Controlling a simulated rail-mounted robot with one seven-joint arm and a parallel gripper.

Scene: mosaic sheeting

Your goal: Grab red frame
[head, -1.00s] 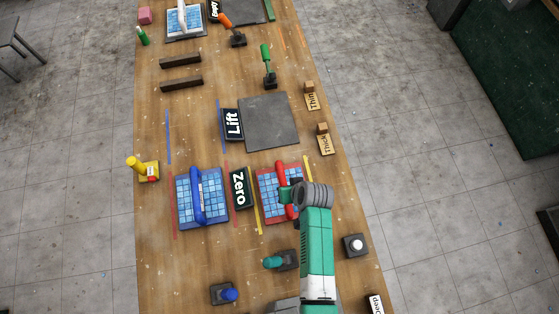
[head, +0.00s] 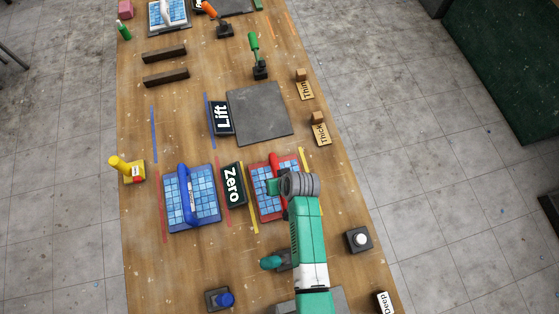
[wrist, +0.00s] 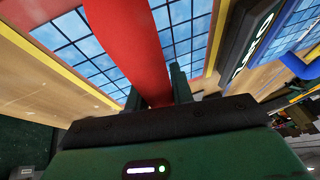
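The red frame (head: 254,197) lies on the table, with blue tiles showing inside its rim and a red handle (head: 275,162) across its middle. My gripper (head: 274,187) is over the handle and hides part of it. In the wrist view the red handle (wrist: 138,40) runs down between the two fingers of my gripper (wrist: 157,92), one on each side. The fingers look close to the handle, but I cannot tell whether they press on it. The frame seems to rest on the table.
The Zero sign (head: 232,185) stands just left of the red frame, and a blue frame with a blue handle (head: 185,195) is beyond it. A grey plate (head: 260,112) with the Lift sign (head: 221,117) lies farther up. A teal-knobbed device (head: 271,262) is below.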

